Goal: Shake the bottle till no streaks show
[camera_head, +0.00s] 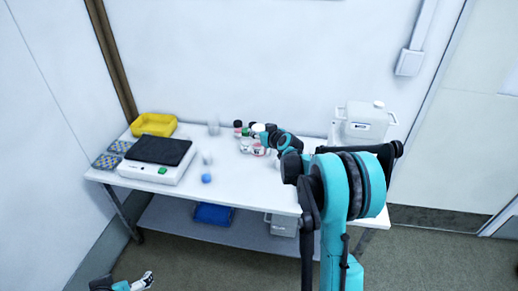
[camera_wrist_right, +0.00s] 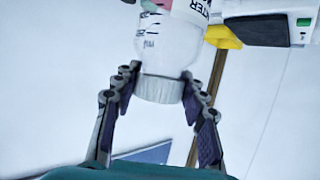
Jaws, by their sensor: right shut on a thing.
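A white bottle (camera_wrist_right: 168,45) with a ribbed, pale grey cap (camera_wrist_right: 160,88) and a printed label hangs cap-down in the right wrist view. My right gripper (camera_wrist_right: 160,76) is shut on it, one finger on each side near the cap. In the head view this gripper (camera_head: 267,136) is among the small bottles at the back middle of the table, partly hidden by my own arm. Streaks in the bottle cannot be made out. My left gripper (camera_head: 147,280) is low at the bottom left of the head view, away from the table; its jaws are too small to read.
The white table (camera_head: 240,190) carries a yellow tray (camera_head: 153,124), a black-topped device (camera_head: 160,150), blue racks (camera_head: 106,161), small bottles (camera_head: 245,145), a blue-topped item (camera_head: 206,178) and a white canister (camera_head: 366,122). A shelf below holds a blue bin (camera_head: 213,214). The table's front middle is mostly clear.

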